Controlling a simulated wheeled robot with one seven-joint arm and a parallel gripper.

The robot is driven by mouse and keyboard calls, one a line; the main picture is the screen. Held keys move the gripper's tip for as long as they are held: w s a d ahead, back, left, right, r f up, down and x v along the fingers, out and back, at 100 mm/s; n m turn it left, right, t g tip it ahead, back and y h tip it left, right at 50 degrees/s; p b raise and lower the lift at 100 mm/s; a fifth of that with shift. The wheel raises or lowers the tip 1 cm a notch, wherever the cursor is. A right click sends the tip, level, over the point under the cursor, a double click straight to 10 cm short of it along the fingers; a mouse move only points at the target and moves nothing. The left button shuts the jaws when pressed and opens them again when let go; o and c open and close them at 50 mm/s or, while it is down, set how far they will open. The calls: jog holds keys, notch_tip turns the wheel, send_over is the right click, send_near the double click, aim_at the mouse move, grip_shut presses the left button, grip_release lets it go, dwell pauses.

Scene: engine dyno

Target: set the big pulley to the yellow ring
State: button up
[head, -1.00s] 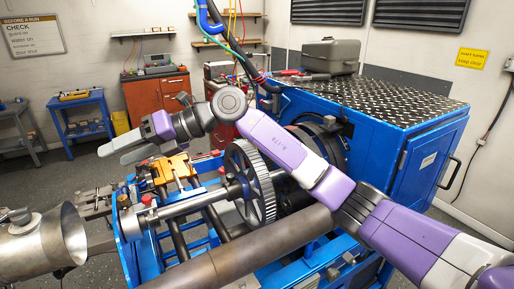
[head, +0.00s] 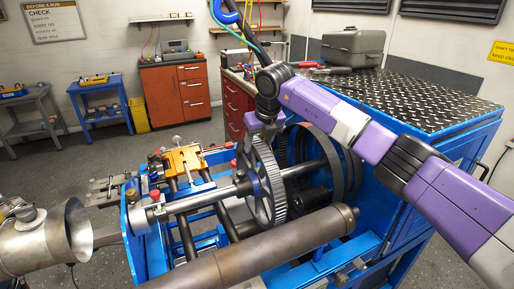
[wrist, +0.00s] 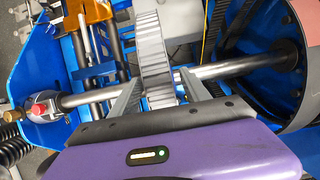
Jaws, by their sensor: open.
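The big pulley (head: 264,184) is a grey toothed wheel standing upright on a steel shaft (head: 205,199). In the wrist view the pulley (wrist: 151,45) rises between my two fingers, with its toothed rim facing the camera. My gripper (head: 252,146) is at the top of the pulley in the head view. In the wrist view my gripper (wrist: 157,86) is open, with one finger on each side of the rim; I cannot tell whether either finger touches it. I cannot make out a yellow ring on the shaft in either view.
A large dark disc (wrist: 270,50) stands on the shaft to the right. A thick brown pipe (head: 265,244) crosses in front. A blue cabinet with a tread-plate top (head: 420,95) stands at the right. An orange block (head: 182,158) sits on rails behind the shaft.

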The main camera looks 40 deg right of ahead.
jog(key=shift+x, duration=1.7)
grip_shut()
jog(key=shift+r, duration=0.1)
